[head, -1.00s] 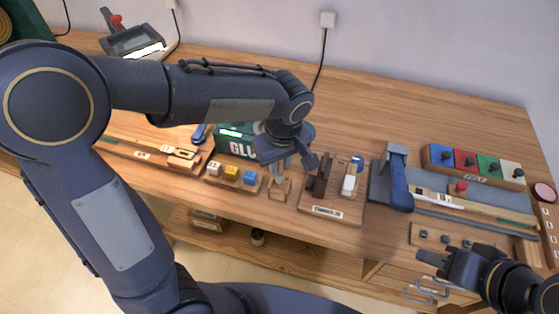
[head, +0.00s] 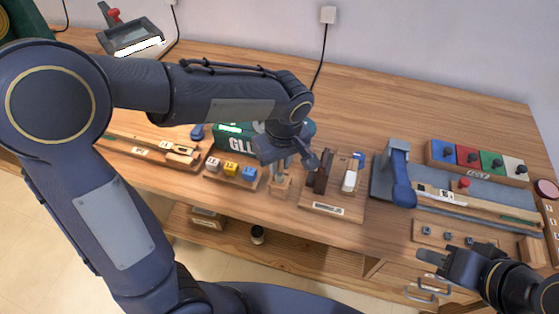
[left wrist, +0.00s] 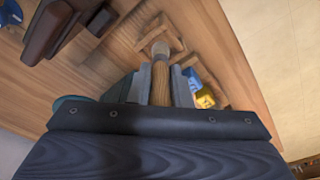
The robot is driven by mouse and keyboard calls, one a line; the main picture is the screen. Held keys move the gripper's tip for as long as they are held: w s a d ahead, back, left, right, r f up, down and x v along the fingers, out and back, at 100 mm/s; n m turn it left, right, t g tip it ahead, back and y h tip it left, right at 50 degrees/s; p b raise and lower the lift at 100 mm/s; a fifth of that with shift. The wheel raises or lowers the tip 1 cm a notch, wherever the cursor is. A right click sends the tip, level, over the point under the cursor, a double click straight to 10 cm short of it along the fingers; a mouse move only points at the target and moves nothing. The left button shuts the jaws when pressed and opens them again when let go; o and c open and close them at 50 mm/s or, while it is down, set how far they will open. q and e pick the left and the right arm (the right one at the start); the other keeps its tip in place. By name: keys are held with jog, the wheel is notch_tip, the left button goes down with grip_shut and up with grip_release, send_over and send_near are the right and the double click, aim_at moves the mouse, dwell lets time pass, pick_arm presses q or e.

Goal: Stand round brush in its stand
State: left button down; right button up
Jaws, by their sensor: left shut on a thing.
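The round brush shows in the left wrist view as a wooden handle (left wrist: 160,88) with a pale metal collar. My left gripper (head: 284,163) is shut on the brush handle, which points down at the stand. The wooden brush stand (head: 280,186) is on the bench below the gripper. In the left wrist view its wooden parts (left wrist: 172,36) lie around the brush's far end. I cannot tell whether the brush end is inside the stand or just above it. My right gripper (head: 430,262) is near the bench's front right edge, apart from the brush.
A tray of coloured cubes (head: 230,171) is left of the stand. A board with dark and white keys (head: 330,208) is close on its right. A green box (head: 232,142) stands behind. A blue lever device (head: 397,178) is further right. The back of the bench (head: 375,110) is clear.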

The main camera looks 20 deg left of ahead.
aim_at(280, 171)
pick_arm(q)
jog(key=shift+f+b, duration=1.35)
jog(key=shift+f, duration=0.15)
dwell(1.3)
jog(key=c, duration=1.3)
grip_release()
jog(key=shift+c, duration=0.8)
jog(key=shift+o, duration=0.5)
